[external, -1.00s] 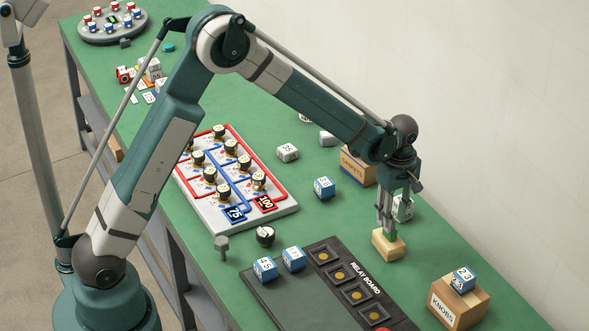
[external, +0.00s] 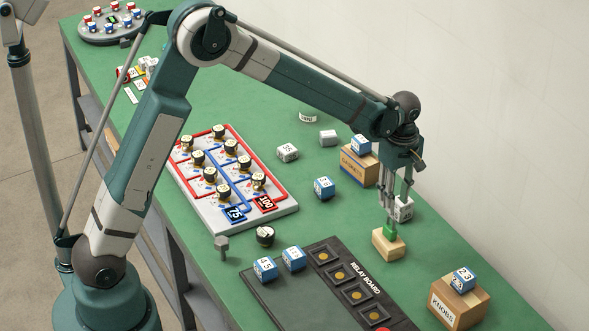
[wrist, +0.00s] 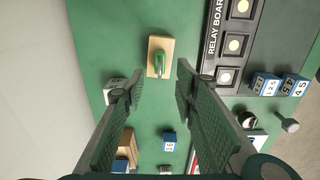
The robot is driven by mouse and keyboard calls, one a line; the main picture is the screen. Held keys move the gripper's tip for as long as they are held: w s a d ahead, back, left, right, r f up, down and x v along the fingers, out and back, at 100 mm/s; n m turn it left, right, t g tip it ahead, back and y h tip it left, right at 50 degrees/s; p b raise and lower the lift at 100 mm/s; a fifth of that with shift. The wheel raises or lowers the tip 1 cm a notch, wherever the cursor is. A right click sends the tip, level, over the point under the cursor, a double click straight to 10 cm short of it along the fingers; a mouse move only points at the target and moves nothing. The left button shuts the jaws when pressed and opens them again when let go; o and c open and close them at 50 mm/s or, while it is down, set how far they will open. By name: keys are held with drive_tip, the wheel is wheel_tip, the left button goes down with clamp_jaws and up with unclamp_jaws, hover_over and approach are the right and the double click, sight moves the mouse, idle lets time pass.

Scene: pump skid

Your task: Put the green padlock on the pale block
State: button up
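The green padlock (external: 390,231) stands on top of the pale block (external: 388,248). In the wrist view the padlock (wrist: 159,63) rests on the near half of the block (wrist: 161,43), with bare wood beyond it. My gripper (external: 393,212) is just above the padlock. In the wrist view its two fingers (wrist: 161,80) are spread wide and empty, and the padlock shows beyond the gap between their tips, apart from both.
A white numbered cube (external: 404,209) stands close behind the block. The dark relay board (external: 340,280) lies in front. A KNOBS box (external: 459,300) with a blue cube on top is to the right. A GASKETS box (external: 357,170) is behind.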

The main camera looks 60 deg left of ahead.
idle(0.3)
drive_tip(key=s+a+r+m+t, duration=0.1)
drive_tip(key=s+r+m+t, duration=0.2)
drive_tip(key=s+r+m, duration=1.05)
drive_tip(key=s+r+m+t, duration=0.2)
drive_tip(key=s, duration=1.2)
drive_tip(key=s+r+m+t, duration=0.2)
drive_tip(key=s+r, duration=0.1)
drive_tip(key=s, duration=1.2)
drive_tip(key=shift+a+r, duration=0.25)
drive_tip(key=shift+a, duration=0.1)
